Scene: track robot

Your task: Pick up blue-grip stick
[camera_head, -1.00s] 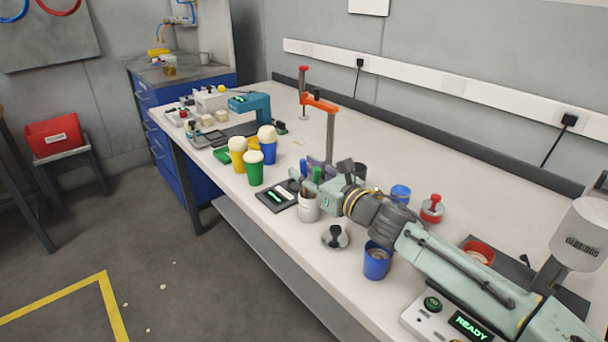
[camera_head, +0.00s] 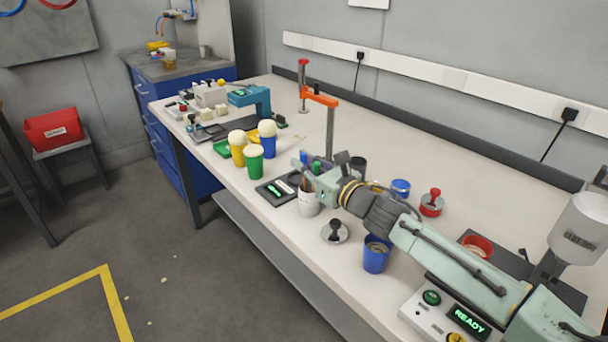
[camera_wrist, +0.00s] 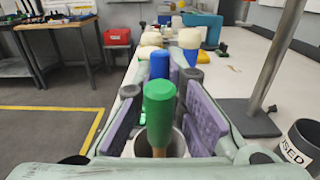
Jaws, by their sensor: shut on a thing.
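The blue-grip stick (camera_wrist: 160,66) stands in a white cup (camera_head: 308,204), its blue grip upright at the far end of my gripper's pads. My gripper (camera_wrist: 163,90) has purple pads on either side of the grips and is shut on the blue-grip stick. A green-grip stick (camera_wrist: 160,104) stands nearer the wrist camera, also between the pads. It hides the lower part of the blue grip, so the exact contact is not visible. The cup's rim shows below the pads in the wrist view. In the head view, my gripper (camera_head: 308,170) is just above the cup.
Yellow, green (camera_head: 253,165) and blue cups with pale round tops stand left of the gripper. An orange-armed post (camera_head: 329,132) rises behind it. A dark cup (camera_wrist: 303,148) is close on the right. A blue cup (camera_head: 376,258) and black-knobbed disc (camera_head: 335,232) lie in front.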

